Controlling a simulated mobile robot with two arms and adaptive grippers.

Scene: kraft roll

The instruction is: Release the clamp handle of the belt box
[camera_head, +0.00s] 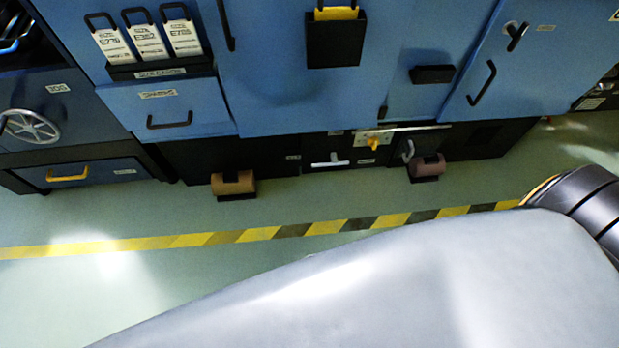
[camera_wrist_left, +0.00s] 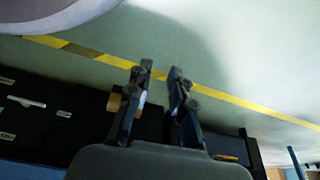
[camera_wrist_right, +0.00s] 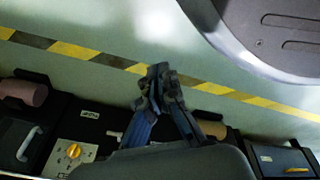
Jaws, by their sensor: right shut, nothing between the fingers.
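The low black unit (camera_head: 272,157) under the blue cabinets seems to be the belt box, though I cannot read its labels. It bears a white bar handle (camera_head: 330,160), a yellow knob (camera_head: 374,143) on a pale plate, and a curved grey lever (camera_head: 408,151); which one is the clamp handle I cannot tell. The white handle also shows in the left wrist view (camera_wrist_left: 25,101). The lever (camera_wrist_right: 27,144) and knob (camera_wrist_right: 73,150) show in the right wrist view. My left gripper (camera_wrist_left: 160,70) is open and empty. My right gripper (camera_wrist_right: 158,70) is shut and empty, apart from them.
A brown roll (camera_head: 233,182) and a pinkish roll (camera_head: 427,167) stick out at the unit's foot. Blue cabinets (camera_head: 290,70) with handles stand above. A yellow-black floor stripe (camera_head: 255,234) runs in front. The green floor between stripe and unit is clear.

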